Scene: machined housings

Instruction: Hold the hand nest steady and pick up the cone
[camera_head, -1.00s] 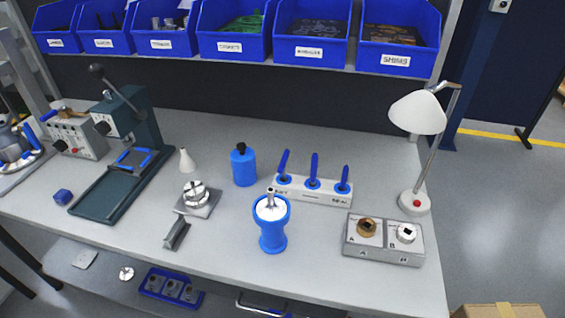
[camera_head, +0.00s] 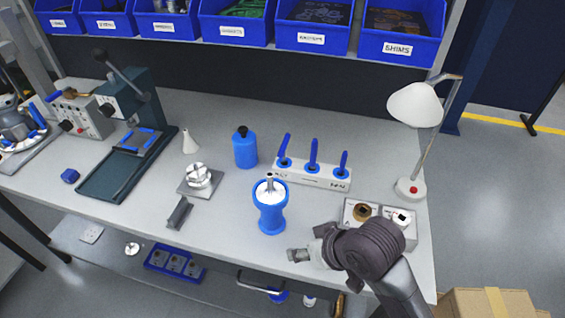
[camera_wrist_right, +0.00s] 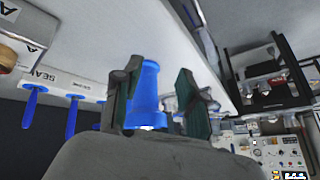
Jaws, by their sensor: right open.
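The white cone (camera_head: 190,141) stands upright on the bench, left of the blue bottle. A round silver metal part (camera_head: 199,176) sits on a square grey plate in front of it; I take this fixture for the hand nest, but cannot be sure. My right gripper (camera_head: 298,256) is open and empty near the bench's front edge, right of and nearer than a blue cup (camera_head: 271,215). In the right wrist view my right gripper (camera_wrist_right: 157,92) shows both fingers apart, with the blue cup (camera_wrist_right: 150,78) seen between them. My left gripper is not in view.
A blue bottle (camera_head: 245,150), a white rack of blue-handled tools (camera_head: 312,174), a grey A/B box (camera_head: 372,213) and a lamp (camera_head: 415,105) stand around. A dark grey block (camera_head: 179,212) lies before the metal fixture. A green press (camera_head: 130,140) stands left. Blue bins hang behind.

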